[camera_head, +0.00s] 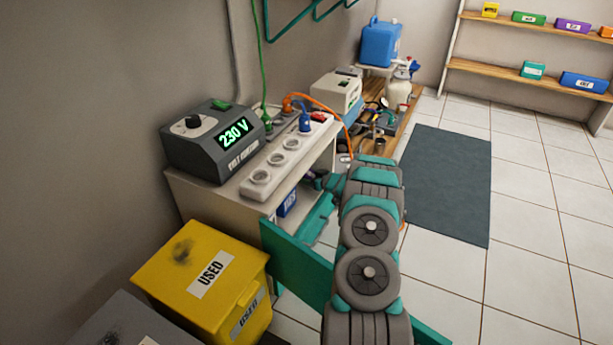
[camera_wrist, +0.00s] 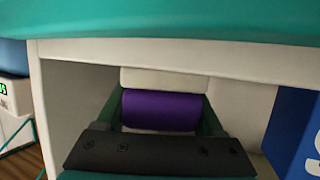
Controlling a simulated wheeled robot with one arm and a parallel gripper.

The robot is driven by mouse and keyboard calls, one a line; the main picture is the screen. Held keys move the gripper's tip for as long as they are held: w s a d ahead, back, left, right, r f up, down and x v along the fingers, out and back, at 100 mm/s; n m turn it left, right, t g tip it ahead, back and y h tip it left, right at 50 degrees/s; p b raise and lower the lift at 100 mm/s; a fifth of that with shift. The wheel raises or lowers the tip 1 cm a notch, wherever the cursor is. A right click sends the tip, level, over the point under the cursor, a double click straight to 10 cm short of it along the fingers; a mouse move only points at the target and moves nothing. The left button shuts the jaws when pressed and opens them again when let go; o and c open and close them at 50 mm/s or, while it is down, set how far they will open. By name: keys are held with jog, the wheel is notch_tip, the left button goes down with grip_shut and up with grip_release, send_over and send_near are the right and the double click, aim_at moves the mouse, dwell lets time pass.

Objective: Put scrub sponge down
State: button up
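The scrub sponge shows in the wrist view as a purple block (camera_wrist: 160,110) with a pale layer (camera_wrist: 165,79) beyond it. My gripper (camera_wrist: 160,118) has a dark green finger on each side of it, and both fingers appear to touch its sides. The sponge is inside an open white compartment under a white top (camera_wrist: 190,53). Its underside is hidden by the dark gripper body, so I cannot tell whether it rests on the shelf.
A blue box (camera_wrist: 299,135) stands close on the right in the compartment. The white cabinet (camera_head: 222,205) carries a power strip (camera_head: 285,165) and a voltage unit (camera_head: 212,140). A yellow used bin (camera_head: 185,265) stands in front. Floor around the dark mat (camera_head: 447,185) is clear.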

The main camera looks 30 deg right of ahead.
jog(key=o, duration=0.4)
jog(key=shift+r, duration=0.1)
jog(key=v, duration=1.2)
jog(key=shift+p, duration=0.3)
